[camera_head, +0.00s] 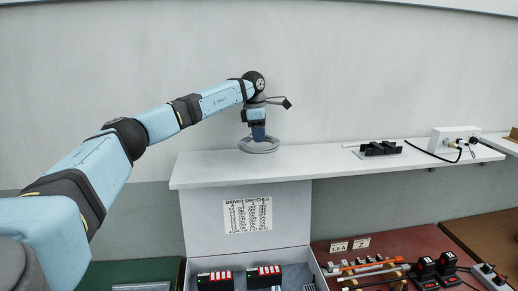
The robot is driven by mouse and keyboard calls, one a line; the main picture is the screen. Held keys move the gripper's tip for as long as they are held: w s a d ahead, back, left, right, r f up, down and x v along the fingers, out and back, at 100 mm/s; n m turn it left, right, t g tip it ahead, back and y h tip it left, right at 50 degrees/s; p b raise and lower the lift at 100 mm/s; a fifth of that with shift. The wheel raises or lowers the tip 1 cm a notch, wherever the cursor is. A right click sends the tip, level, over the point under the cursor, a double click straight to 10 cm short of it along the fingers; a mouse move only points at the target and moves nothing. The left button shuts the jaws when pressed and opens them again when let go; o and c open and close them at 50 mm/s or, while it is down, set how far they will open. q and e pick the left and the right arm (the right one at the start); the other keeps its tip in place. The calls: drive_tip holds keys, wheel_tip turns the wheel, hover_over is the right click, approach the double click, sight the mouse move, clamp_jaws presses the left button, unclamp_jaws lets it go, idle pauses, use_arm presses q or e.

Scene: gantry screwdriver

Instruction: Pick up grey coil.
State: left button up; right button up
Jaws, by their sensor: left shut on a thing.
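The grey coil (262,148) is a light grey ring at the back of the white shelf, left of its middle. My left arm reaches in from the left and its left gripper (258,137) points down at the coil. The gripper is shut on the coil's far or upper side, and its fingertips partly hide the ring. The coil looks level; I cannot tell whether it touches the shelf. My right gripper is not in view.
The white shelf (330,168) is clear around the coil. A black holder (381,148) and a white box with a cable (452,140) stand to the right. Below are an open grey case (246,255) with a printed label, screwdrivers, and black chargers (425,269).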

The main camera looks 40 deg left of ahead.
use_arm(q)
wheel_tip(320, 180, up, 15)
drive_tip(key=b, duration=0.1)
drive_tip(key=shift+f, duration=0.15)
drive_tip(key=shift+f, duration=0.1)
idle(0.7)
